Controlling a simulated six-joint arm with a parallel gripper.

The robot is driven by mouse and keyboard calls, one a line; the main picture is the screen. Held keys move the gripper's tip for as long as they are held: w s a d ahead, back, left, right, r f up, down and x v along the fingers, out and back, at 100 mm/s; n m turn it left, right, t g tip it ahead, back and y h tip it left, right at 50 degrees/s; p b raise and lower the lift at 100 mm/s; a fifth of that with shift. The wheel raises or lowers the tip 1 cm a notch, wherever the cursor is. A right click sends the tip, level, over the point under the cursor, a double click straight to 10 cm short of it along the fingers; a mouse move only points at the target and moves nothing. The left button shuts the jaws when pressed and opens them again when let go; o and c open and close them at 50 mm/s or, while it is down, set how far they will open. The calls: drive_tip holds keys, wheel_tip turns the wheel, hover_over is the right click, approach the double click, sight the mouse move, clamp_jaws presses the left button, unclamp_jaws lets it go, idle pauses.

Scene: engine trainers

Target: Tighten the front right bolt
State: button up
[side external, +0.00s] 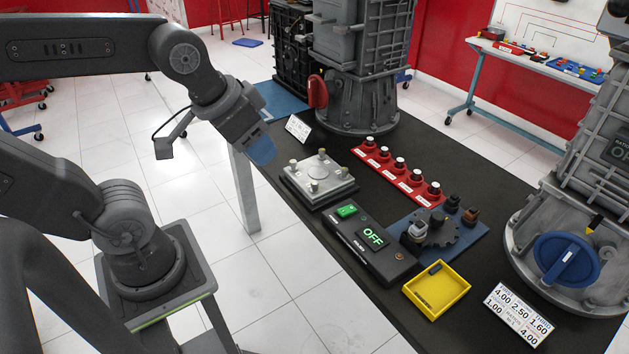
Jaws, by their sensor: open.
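A silvery square metal plate (330,184) lies on the black table, with several small pale bolts standing near its corners. One bolt (345,170) stands at the plate's right side in the picture, and another (313,187) stands at its near side. I cannot tell from this view which one is the front right bolt, or how far each is screwed in. My gripper (261,152), with a blue tip, hangs above the table's left edge, to the left of the plate and apart from it. It is open and I see nothing in it.
A control box (352,243) reading OFF lies in front of the plate. A blue mat (472,245) with dark parts, a yellow tray (436,289) and large grey engine housings (362,65) also take up the table.

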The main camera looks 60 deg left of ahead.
drive_tip(key=w+a+n+g, duration=0.2)
drive_tip(key=w+a, duration=0.1)
drive_tip(key=w, duration=0.5)
drive_tip(key=n+g, duration=0.3)
hover_over(315, 182)
wheel_tip(315, 182, down, 15)
wheel_tip(315, 182, down, 13)
drive_tip(key=shift+r, duration=0.15)
drive_tip(key=shift+c, duration=0.3)
clamp_jaws()
